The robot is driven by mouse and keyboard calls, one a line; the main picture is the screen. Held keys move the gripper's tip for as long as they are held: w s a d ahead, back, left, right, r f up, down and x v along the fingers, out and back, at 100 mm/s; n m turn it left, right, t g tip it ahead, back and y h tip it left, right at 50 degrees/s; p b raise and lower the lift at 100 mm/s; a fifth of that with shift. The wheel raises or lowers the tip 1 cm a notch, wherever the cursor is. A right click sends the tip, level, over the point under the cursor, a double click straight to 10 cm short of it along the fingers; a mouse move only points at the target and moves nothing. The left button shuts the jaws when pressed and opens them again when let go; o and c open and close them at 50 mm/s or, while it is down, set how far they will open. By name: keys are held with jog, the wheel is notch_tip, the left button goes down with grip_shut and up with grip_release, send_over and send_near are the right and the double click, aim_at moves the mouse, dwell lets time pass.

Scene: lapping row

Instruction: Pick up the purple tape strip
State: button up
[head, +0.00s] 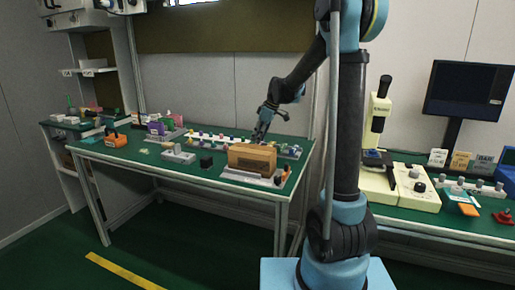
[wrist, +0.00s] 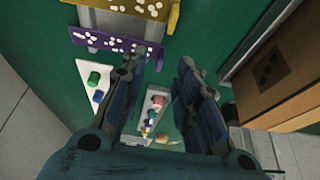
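A purple strip-like piece (wrist: 106,40) with white dots shows at the upper left of the wrist view, beside a grey block. It looks like the purple tape strip, but I cannot be sure. A small purple piece (head: 156,128) shows at the left-middle of the green bench in the head view. My gripper (wrist: 157,66) is open, its two fingers apart with nothing held between them. The left fingertip overlaps the purple piece's right end in the picture; no contact can be seen. In the head view my gripper (head: 260,133) is low over the bench, behind the brown box.
The brown box (head: 252,157) stands at the bench's front right, close to my right finger in the wrist view (wrist: 282,65). A yellow piece (wrist: 173,16) lies beyond the purple one. White racks (wrist: 98,88) hold coloured pegs. An orange block (head: 116,140) sits far left.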

jog(key=x, duration=0.4)
jog(key=shift+a+f, duration=0.1)
grip_shut()
